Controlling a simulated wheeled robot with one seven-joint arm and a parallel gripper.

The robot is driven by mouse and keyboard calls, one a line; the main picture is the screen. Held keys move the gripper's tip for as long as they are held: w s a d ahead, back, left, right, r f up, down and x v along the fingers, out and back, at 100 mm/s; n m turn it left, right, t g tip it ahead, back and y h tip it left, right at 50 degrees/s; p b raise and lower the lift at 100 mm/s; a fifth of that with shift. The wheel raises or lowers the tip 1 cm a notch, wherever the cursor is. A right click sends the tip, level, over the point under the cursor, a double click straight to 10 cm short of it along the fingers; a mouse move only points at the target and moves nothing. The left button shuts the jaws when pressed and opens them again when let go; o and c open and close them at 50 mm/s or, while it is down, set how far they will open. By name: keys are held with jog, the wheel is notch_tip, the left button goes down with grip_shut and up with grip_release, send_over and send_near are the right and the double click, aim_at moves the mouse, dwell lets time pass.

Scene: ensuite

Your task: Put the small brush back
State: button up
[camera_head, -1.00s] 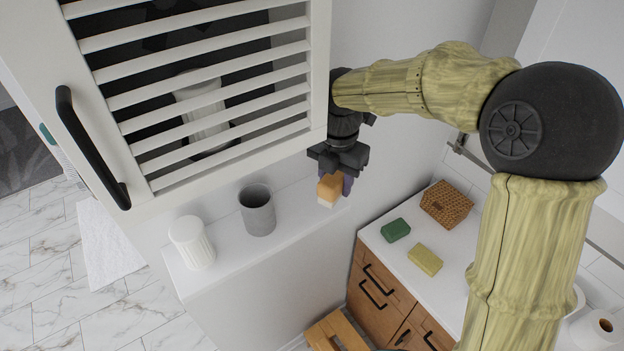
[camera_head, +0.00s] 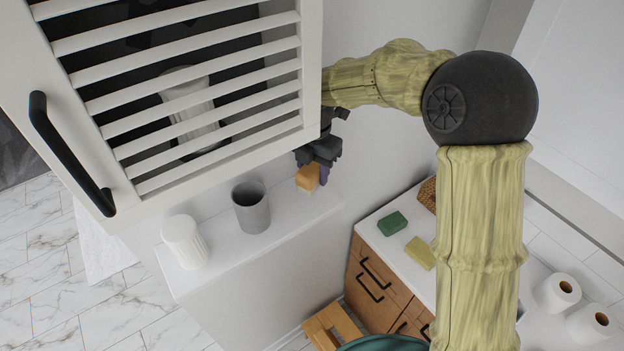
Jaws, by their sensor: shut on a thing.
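The small brush (camera_head: 307,177) has an orange-brown body; its lower part is hard to make out now. It is at the right end of the white ledge, and I cannot tell whether it touches the ledge. My gripper (camera_head: 318,171) is dark, points down and is shut on the brush. The open louvred cabinet door hides part of my wrist. A grey cup (camera_head: 252,208) stands on the ledge to the left of the brush.
A white ribbed cup (camera_head: 185,242) stands at the ledge's left end. The louvred door (camera_head: 205,95) hangs close above the ledge (camera_head: 285,222). A counter at right holds a green block (camera_head: 392,223), a yellow block (camera_head: 420,253) and a partly hidden wicker box (camera_head: 428,194).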

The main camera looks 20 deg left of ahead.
aim_at(313, 164)
notch_tip(313, 164, down, 3)
jog(key=shift+f+b, duration=0.1)
jog(key=shift+b, duration=1.05)
jog(key=shift+a+f+b, duration=0.1)
jog(key=shift+f+b, duration=0.1)
jog(key=shift+b, duration=0.15)
jog(key=shift+r, duration=0.1)
jog(key=o, duration=0.9)
jog(key=shift+w, duration=0.1)
jog(key=shift+r, duration=0.1)
notch_tip(313, 164, up, 7)
jog(key=p, duration=0.3)
jog(key=shift+r, duration=0.15)
